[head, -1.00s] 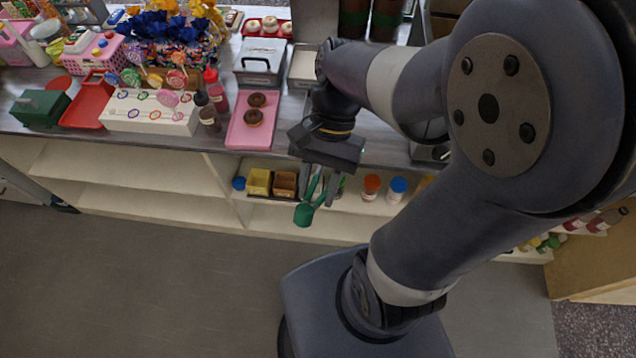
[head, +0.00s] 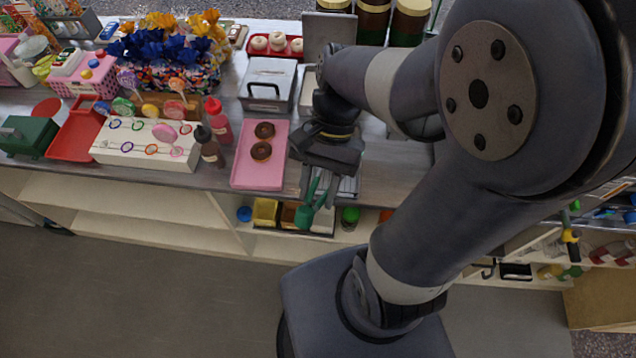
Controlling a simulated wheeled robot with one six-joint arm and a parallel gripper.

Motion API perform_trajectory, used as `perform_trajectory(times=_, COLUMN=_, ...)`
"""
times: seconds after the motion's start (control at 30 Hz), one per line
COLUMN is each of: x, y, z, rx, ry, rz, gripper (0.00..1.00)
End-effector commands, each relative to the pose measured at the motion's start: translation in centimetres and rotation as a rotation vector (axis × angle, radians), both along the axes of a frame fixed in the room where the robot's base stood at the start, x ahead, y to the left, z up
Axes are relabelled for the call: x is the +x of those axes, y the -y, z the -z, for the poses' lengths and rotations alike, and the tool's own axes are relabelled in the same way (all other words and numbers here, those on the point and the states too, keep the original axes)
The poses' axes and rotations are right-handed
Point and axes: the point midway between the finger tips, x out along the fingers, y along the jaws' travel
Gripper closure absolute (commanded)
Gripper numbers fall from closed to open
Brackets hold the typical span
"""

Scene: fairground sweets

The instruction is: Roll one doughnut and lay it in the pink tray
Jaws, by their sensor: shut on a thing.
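The pink tray (head: 258,178) lies on the counter to the left of my gripper. Two dark brown doughnuts (head: 265,131) rest in its back half, one behind the other; the front half is bare. Several pale doughnuts (head: 277,43) sit in a red tray (head: 259,53) at the back. My gripper (head: 326,188) points down by the counter's front edge, right of the pink tray. It is shut on a green tool (head: 306,216), which hangs from the jaws with a wider green end. Which tool it is, I cannot tell surely.
A grey lidded box (head: 268,82) stands behind the pink tray. Sauce bottles (head: 209,150) and a white lollipop stand (head: 140,152) are on its left. Small tubs (head: 265,212) sit on the shelf below the counter. The floor in front is clear.

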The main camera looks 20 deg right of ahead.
Motion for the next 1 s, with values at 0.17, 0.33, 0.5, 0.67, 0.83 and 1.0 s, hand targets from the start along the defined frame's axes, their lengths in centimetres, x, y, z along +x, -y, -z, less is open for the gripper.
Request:
perform_trajectory(times=0.17, x=0.0, y=0.0, z=1.6, rx=0.000, ry=-0.001, rz=-0.001, gripper=1.00)
perform_trajectory(times=0.33, x=0.0, y=0.0, z=2.7, rx=0.001, ry=-0.001, rz=0.000, gripper=1.00)
perform_trajectory(times=0.5, x=0.1, y=0.0, z=3.3, rx=0.001, ry=0.000, rz=0.001, gripper=1.00)
perform_trajectory(times=0.67, x=1.0, y=0.1, z=3.4, rx=0.000, ry=0.000, rz=0.008, gripper=1.00)
perform_trajectory(times=0.83, x=3.3, y=0.3, z=3.4, rx=0.001, ry=-0.001, rz=0.029, gripper=1.00)
perform_trajectory(times=1.0, x=6.0, y=0.6, z=3.4, rx=0.001, ry=-0.001, rz=0.052, gripper=1.00)
